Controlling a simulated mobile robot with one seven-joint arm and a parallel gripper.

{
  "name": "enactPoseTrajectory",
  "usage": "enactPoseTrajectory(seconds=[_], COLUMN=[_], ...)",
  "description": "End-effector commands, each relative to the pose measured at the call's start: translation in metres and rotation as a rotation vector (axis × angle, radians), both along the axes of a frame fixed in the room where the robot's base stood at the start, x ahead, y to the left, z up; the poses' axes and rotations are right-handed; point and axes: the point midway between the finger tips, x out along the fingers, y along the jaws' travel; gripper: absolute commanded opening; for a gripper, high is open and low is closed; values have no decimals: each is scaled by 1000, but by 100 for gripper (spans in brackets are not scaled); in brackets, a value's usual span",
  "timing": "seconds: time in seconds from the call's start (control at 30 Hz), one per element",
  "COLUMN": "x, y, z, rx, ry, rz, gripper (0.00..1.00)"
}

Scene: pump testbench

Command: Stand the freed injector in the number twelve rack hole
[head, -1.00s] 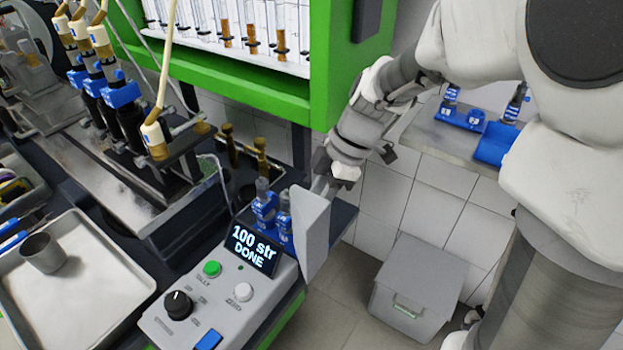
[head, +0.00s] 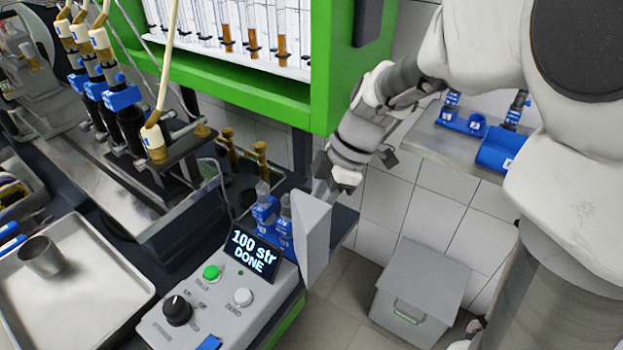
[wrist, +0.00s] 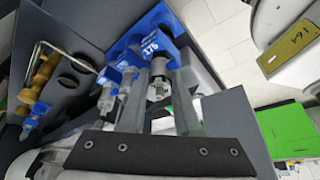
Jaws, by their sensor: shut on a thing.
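My gripper (head: 322,186) is at the right rear of the bench, partly hidden behind a pale upright panel. In the wrist view its two fingers (wrist: 158,78) are closed around the metal end of an injector (wrist: 159,88). This injector carries a blue tag with white marking (wrist: 150,48) that I cannot read surely. Its far end is close to the blue rack (wrist: 122,48); I cannot tell whether it sits in a hole. Two other blue-tagged injectors stand beside it, at left in the wrist view (wrist: 107,98) and behind the display in the head view (head: 264,207).
The pale panel (head: 314,232) stands close beside my gripper. The control box (head: 215,300) with its display (head: 256,250) reading "100 str DONE" is in front. A green cabinet (head: 330,90) overhangs behind. A wall shelf (head: 440,135) with blue holders is at right, above a grey bin (head: 420,290).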

Motion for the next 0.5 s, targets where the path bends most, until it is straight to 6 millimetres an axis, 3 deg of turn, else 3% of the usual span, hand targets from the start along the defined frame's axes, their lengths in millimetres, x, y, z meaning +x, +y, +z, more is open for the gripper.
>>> enactPoseTrajectory(seconds=[0.5], x=[0], y=[0], z=[-11], rx=[0], ry=[-1], rz=[0], gripper=[0])
